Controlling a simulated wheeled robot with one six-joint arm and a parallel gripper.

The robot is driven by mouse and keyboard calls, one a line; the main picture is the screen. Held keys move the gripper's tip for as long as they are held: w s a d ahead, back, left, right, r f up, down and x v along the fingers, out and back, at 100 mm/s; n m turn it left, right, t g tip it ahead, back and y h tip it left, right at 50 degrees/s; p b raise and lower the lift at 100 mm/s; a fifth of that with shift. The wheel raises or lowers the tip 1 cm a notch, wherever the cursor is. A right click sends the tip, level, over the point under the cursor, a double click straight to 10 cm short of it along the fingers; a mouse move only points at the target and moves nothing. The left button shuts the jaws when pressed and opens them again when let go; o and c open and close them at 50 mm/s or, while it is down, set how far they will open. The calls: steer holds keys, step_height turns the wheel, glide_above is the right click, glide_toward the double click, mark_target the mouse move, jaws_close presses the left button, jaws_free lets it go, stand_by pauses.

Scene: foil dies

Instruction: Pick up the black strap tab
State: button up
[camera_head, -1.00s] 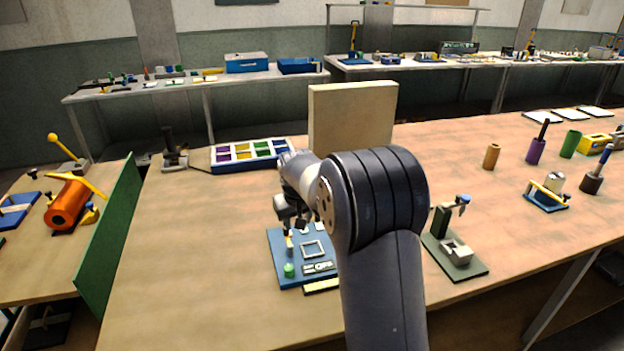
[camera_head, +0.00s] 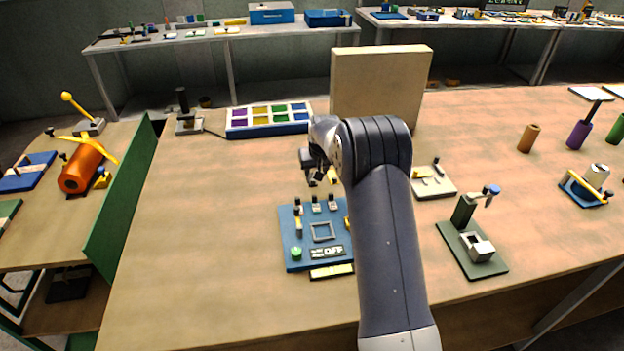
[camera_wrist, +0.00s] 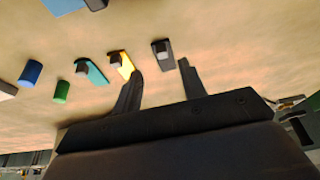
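In the wrist view a black strap tab (camera_wrist: 162,54) with a grey block on it lies on the wooden table. It sits ahead of the gap between my fingertips, nearer the right one. My gripper (camera_wrist: 161,69) is open, and nothing shows between its fingers. A yellow tab (camera_wrist: 126,66) lies by the left fingertip, with a teal tab (camera_wrist: 96,73) further left. In the head view my gripper (camera_head: 319,180) is low over the table behind the blue board; the black tab cannot be made out there.
The blue board (camera_head: 290,240) with an OFF display lies in front of my gripper. A tan upright panel (camera_head: 378,88) and a tray of coloured compartments (camera_head: 268,118) stand behind. A dark stand (camera_head: 470,245) is at right. Green (camera_wrist: 61,92) and blue (camera_wrist: 31,72) cylinders lie left of the tabs.

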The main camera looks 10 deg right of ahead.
mark_target(311, 177)
steer(key=shift+a+p+x, duration=0.2)
steer(key=shift+p+x, duration=0.6)
steer(key=shift+x, duration=1.75)
steer(key=shift+s, duration=0.25)
steer(key=shift+c, duration=0.3)
jaws_close()
